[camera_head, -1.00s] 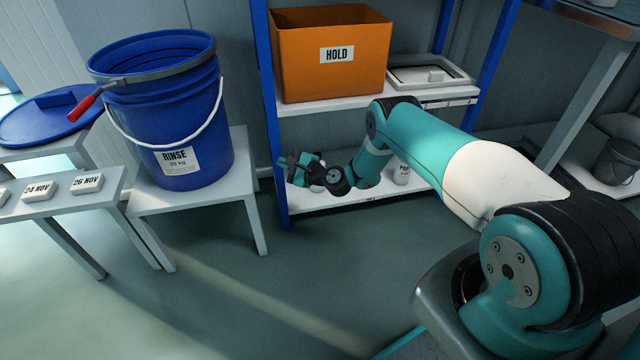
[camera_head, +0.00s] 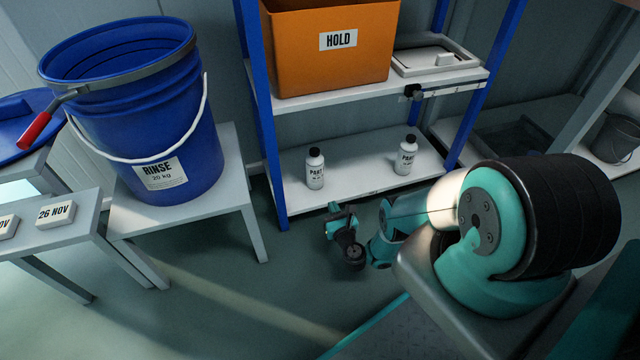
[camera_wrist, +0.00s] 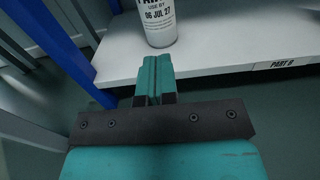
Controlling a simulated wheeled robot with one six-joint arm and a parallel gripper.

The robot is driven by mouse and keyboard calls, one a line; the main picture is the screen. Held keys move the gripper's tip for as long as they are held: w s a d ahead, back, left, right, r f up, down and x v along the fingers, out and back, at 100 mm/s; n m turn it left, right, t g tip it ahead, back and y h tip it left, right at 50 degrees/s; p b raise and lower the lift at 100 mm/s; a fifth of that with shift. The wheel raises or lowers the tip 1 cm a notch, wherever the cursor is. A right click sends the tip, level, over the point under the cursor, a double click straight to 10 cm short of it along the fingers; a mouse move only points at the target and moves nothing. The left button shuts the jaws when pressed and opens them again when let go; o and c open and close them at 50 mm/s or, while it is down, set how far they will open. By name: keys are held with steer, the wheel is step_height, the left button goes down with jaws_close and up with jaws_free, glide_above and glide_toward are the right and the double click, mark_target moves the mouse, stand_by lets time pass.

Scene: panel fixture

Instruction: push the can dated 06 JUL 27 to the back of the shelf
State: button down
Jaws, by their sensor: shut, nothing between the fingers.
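The can dated 06 JUL 27 (camera_wrist: 158,24) stands upright on the lower shelf (camera_wrist: 215,50) in the wrist view, its top cut off by the frame. In the head view it appears to be the left white can with a black cap (camera_head: 315,170), near the left blue post; its date is too small to read there. My gripper (camera_wrist: 154,72) is shut and empty, its tips pointing toward the can, with a visible gap between. In the head view my gripper (camera_head: 338,214) is low, in front of the shelf's front edge.
A second similar can (camera_head: 406,156) stands to the right on the same shelf. Blue posts (camera_head: 262,125) flank the shelf. An orange HOLD bin (camera_head: 330,60) and a white tray (camera_head: 435,57) sit above. A blue RINSE bucket (camera_head: 150,125) stands on a table at left.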

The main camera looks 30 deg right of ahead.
mark_target(319, 178)
steer(key=b+x, duration=0.2)
steer(key=x, duration=0.1)
steer(key=b+x, duration=0.5)
steer(key=x, duration=0.1)
steer(key=shift+w+f, duration=0.3)
steer(key=shift+f, duration=0.1)
steer(key=shift+w+d+r+b, duration=0.1)
steer(key=shift+w+d+b, duration=0.05)
steer(key=shift+w+b, duration=0.65)
steer(key=shift+w+d+r+b, duration=0.1)
steer(key=shift+w+r+b, duration=0.1)
steer(key=shift+b, duration=0.15)
